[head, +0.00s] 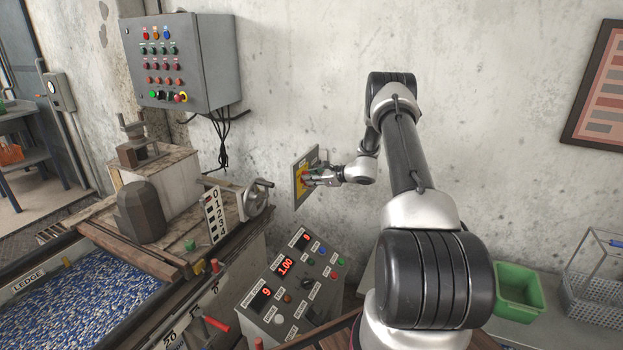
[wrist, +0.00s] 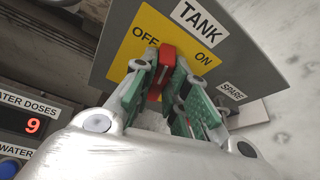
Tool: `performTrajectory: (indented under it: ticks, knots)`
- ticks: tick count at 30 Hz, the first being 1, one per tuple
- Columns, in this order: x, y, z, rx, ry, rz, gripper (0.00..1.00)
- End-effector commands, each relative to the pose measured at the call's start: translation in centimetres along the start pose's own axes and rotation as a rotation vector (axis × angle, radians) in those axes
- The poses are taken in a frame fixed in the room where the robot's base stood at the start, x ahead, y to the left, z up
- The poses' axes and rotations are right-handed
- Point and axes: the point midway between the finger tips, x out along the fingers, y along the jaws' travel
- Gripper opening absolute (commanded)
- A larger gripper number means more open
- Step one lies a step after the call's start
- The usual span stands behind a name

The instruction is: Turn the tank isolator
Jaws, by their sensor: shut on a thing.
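The tank isolator is a red handle (wrist: 166,68) on a yellow plate (wrist: 141,32) marked OFF and ON, under a TANK label (wrist: 197,22). My gripper (wrist: 170,90) is shut on the red handle, with its green-padded fingers on both sides of it. The handle's top end points up between OFF and ON, nearer OFF; its lower part is hidden by my fingers. In the head view the isolator's grey panel (head: 312,160) is on the wall, with my gripper (head: 308,178) at its front face.
A control console (head: 291,283) with red displays stands below the isolator. A handwheel (head: 257,197) and bench are to the left. A grey button box (head: 183,60) hangs on the wall. A green bin (head: 518,290) is at the right.

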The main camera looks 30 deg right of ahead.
Motion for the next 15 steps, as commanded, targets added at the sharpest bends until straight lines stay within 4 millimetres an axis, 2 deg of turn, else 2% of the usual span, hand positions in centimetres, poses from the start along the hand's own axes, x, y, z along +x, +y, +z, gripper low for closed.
performTrajectory:
  ticks: [15]
  knots:
    - [0.06, 0.86, -0.27, -0.448, 0.000, -0.187, 0.00]
